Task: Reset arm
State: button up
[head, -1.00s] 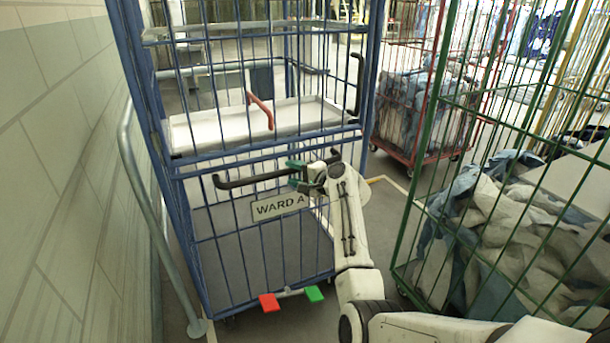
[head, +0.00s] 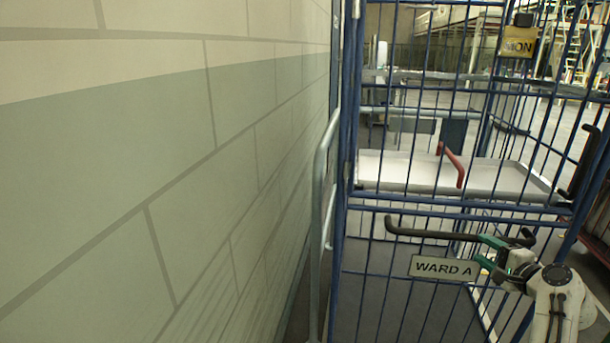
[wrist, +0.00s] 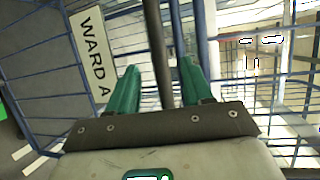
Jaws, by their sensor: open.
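My gripper (head: 484,252) is at the right end of the black push handle (head: 430,233) on the blue cage trolley (head: 345,200). In the wrist view my gripper's green fingers (wrist: 158,88) are spread apart. The dark handle bar (wrist: 158,50) runs between them, and I see no finger pressed against it. The "WARD A" sign (head: 444,267) hangs below the handle, left of my gripper; it also shows at the upper left of the wrist view (wrist: 92,55).
A pale tiled wall (head: 150,150) fills the left side. A grey tubular rail (head: 318,200) stands between wall and trolley. The trolley has a white shelf (head: 400,170) with a red bar (head: 452,165).

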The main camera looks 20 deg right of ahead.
jog(key=s+a+f+n+g+y+p, duration=0.1)
jog(key=s+a+f+n+g, duration=0.2)
jog(key=a, duration=0.5)
jog(key=s+a+f+n+g+y+p, duration=0.1)
jog(key=s+a+f+n+g+y, duration=0.1)
jog(key=a+f+n, duration=0.45)
jog(key=s+a+f+n+g+y+p, duration=0.1)
jog(key=s+a+f+g, duration=0.15)
jog(key=a, duration=0.65)
jog(key=s+a+n+g+p, duration=0.1)
jog(key=s+a+n+g, duration=0.2)
jog(key=s, duration=0.8)
jog(key=s+a+f+n+g+h+p, duration=0.1)
jog(key=s+a+n+g+p, duration=0.1)
jog(key=s+a+n+g, duration=0.2)
jog(key=s+a+n, duration=0.3)
jog(key=s+a, duration=0.4)
jog(key=shift+s+a, duration=0.2)
jog(key=shift+a, duration=0.1)
jog(key=shift+c, duration=0.4)
